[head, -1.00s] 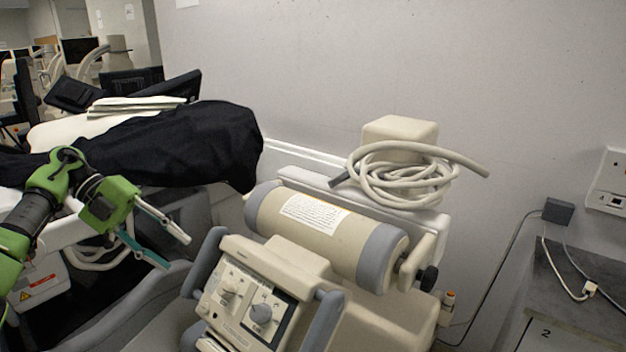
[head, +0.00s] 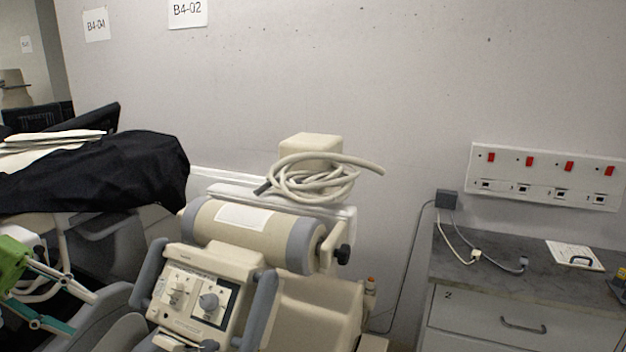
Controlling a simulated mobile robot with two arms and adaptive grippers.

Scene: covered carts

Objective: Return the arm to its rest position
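My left gripper (head: 82,312) shows at the lower left edge of the head view. Its green body is partly cut off by the frame. One pale finger and one teal finger are spread apart, with nothing between them. It is in front of and below the cart with the black cover (head: 110,172), and left of the beige machine (head: 205,290). My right gripper is not in the head view.
The beige machine carries a roller (head: 250,235) and a coiled hose (head: 315,182). A grey-topped cabinet (head: 500,318) stands at the right, below a wall socket panel (head: 547,176). A cable (head: 411,265) hangs from a dark box (head: 446,199).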

